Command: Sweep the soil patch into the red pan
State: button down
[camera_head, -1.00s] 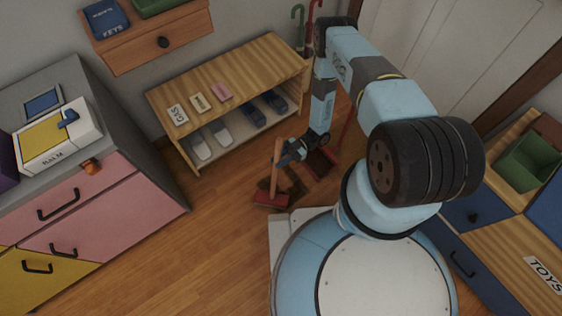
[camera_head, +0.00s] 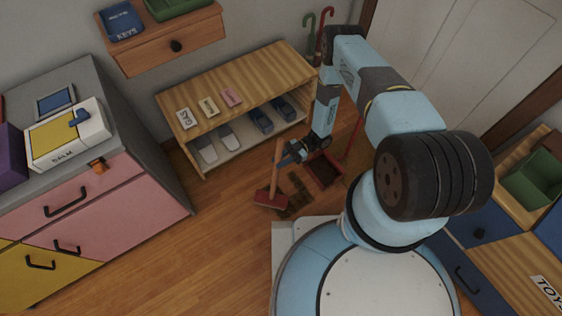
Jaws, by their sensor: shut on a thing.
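My gripper (camera_head: 286,157) is shut on the wooden handle of a broom (camera_head: 278,163). The broom stands nearly upright, with its red head (camera_head: 271,199) low at the floor. A dark soil patch (camera_head: 297,181) shows on the wood floor just right of the broom head, partly behind my gripper and broom. The red pan (camera_head: 340,179) lies on the floor to the right of the soil, its dark inside facing up. Its upright red handle (camera_head: 352,138) rises behind it. My wrist covers part of the pan's far side.
A wooden shoe rack (camera_head: 240,91) with shoes stands behind the broom. A pink and yellow cabinet (camera_head: 115,200) is at left, a blue drawer unit (camera_head: 480,228) at right. Umbrellas (camera_head: 316,33) stand by the rack's far end. Floor left of the broom is free.

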jog(key=shift+w+a+f, duration=0.1)
jog(key=shift+w+a, duration=1)
jog(key=shift+w, duration=0.3)
jog(key=shift+s, duration=0.1)
jog(key=shift+s+d, duration=0.45)
jog(key=shift+s, duration=0.3)
jog(key=shift+s+d, duration=0.45)
jog(key=shift+s, duration=0.25)
jog(key=shift+s+d, duration=0.35)
jog(key=shift+s, duration=0.2)
